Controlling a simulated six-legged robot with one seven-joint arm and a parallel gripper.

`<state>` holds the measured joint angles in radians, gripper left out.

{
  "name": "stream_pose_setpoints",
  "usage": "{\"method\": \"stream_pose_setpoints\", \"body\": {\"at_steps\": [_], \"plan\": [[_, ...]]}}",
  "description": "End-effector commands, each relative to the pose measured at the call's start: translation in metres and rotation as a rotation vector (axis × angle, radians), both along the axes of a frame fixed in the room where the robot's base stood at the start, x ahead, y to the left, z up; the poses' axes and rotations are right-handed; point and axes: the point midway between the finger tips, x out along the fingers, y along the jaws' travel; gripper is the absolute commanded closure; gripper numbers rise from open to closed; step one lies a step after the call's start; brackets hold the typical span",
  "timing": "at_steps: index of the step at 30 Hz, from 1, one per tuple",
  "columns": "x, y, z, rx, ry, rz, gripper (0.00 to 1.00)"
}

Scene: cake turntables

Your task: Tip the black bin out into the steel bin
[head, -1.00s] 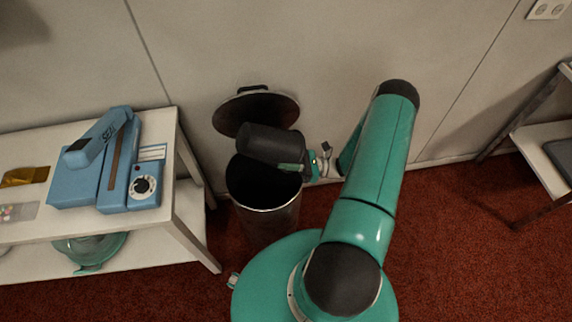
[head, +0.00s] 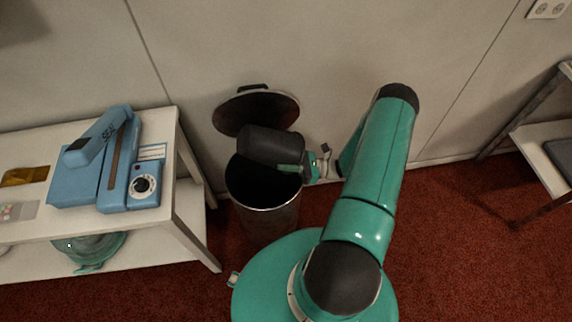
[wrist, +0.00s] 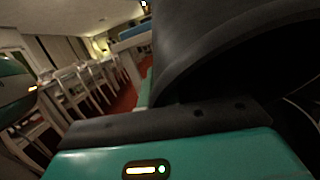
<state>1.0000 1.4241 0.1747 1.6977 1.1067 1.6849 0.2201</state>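The black bin (head: 268,146) is held tilted on its side over the open mouth of the steel bin (head: 268,218). My gripper (head: 306,168) is shut on the black bin at its right end. In the wrist view the black bin (wrist: 220,45) fills the upper right, close against the dark gripper finger. The steel bin stands on the floor, its round lid (head: 257,108) raised open at the back. The inside of the steel bin is dark, and I cannot see what lies in it. The black bin's opening is not clearly visible.
A white table (head: 182,205) stands close on the left, with a blue machine (head: 145,188) on top and a teal bowl (head: 92,248) on its lower shelf. The wall is behind the bins.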

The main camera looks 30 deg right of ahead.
Motion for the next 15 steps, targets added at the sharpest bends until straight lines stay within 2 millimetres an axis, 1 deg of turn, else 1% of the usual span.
{"method": "stream_pose_setpoints", "body": {"at_steps": [5,15], "plan": [[0.000,0.000,0.003,0.000,-0.001,0.000,1.00],[0.000,0.000,0.033,0.000,-0.002,-0.001,1.00]]}}
